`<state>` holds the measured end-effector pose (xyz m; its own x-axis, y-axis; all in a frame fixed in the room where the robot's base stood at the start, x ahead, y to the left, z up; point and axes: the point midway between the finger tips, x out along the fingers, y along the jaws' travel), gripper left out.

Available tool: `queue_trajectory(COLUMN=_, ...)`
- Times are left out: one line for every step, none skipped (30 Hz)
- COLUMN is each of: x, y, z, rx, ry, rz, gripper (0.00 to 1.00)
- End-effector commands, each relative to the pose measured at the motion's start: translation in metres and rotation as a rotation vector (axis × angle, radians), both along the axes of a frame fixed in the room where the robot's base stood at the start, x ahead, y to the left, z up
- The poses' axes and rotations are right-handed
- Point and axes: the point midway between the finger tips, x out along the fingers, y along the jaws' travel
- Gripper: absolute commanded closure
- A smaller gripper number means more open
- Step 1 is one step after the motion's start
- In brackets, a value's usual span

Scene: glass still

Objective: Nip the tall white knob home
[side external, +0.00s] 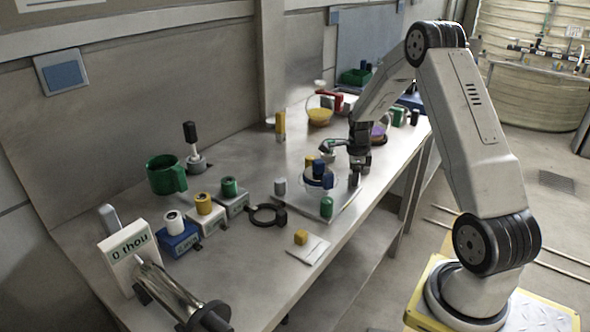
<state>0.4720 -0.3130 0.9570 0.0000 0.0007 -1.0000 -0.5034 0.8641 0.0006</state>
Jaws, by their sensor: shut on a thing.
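A white knob (173,221) stands upright on a blue block at the front left of the bench; I cannot tell if it is the tall one. A short pale grey-white cylinder (280,186) stands left of a round glass vessel. The glass vessel (312,186) has blue and yellow knobs about its top and sits on a pale plate. My gripper (354,179) points down just right of this vessel, low over the plate. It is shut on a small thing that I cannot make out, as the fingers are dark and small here.
A green knob (326,207) stands on the plate's front part. A second flask (320,112) with yellow contents stands behind.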

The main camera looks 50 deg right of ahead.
Motion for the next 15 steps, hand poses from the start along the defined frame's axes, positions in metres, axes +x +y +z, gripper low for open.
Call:
queue_trajectory(x=0.0013, y=0.0005, z=-0.0020, rx=-0.002, ry=-0.003, rz=0.001, gripper=0.44)
queue_trajectory(x=0.0013, y=0.0006, z=-0.0020, rx=-0.001, ry=-0.003, rz=0.001, gripper=0.35)
queue_trajectory(x=0.0011, y=0.0007, z=-0.0019, rx=-0.001, ry=-0.003, rz=0.001, gripper=0.27)
queue_trajectory(x=0.0010, y=0.0006, z=-0.0018, rx=0.000, ry=-0.002, rz=0.001, gripper=0.27)
queue_trajectory(x=0.0009, y=0.0005, z=-0.0016, rx=0.000, ry=-0.002, rz=0.001, gripper=0.27)
queue_trajectory(x=0.0008, y=0.0005, z=-0.0014, rx=0.000, ry=-0.001, rz=0.001, gripper=0.27)
queue_trajectory(x=0.0007, y=0.0004, z=-0.0013, rx=0.000, ry=-0.001, rz=0.001, gripper=0.27)
queue_trajectory(x=0.0006, y=0.0004, z=-0.0012, rx=0.000, ry=-0.001, rz=0.001, gripper=0.27)
queue_trajectory(x=0.0005, y=0.0003, z=-0.0011, rx=0.000, ry=-0.001, rz=0.001, gripper=0.27)
queue_trajectory(x=0.0004, y=0.0003, z=-0.0010, rx=0.000, ry=-0.001, rz=0.001, gripper=0.27)
queue_trajectory(x=0.0004, y=0.0003, z=-0.0009, rx=0.000, ry=-0.001, rz=0.001, gripper=0.27)
queue_trajectory(x=0.0003, y=0.0002, z=-0.0006, rx=0.000, ry=-0.001, rz=0.002, gripper=0.27)
queue_trajectory(x=0.0003, y=0.0002, z=-0.0002, rx=0.000, ry=-0.001, rz=0.002, gripper=0.27)
queue_trajectory(x=0.0003, y=0.0001, z=0.0004, rx=0.000, ry=-0.001, rz=0.001, gripper=0.27)
queue_trajectory(x=0.0003, y=0.0001, z=0.0014, rx=0.000, ry=-0.001, rz=0.002, gripper=0.27)
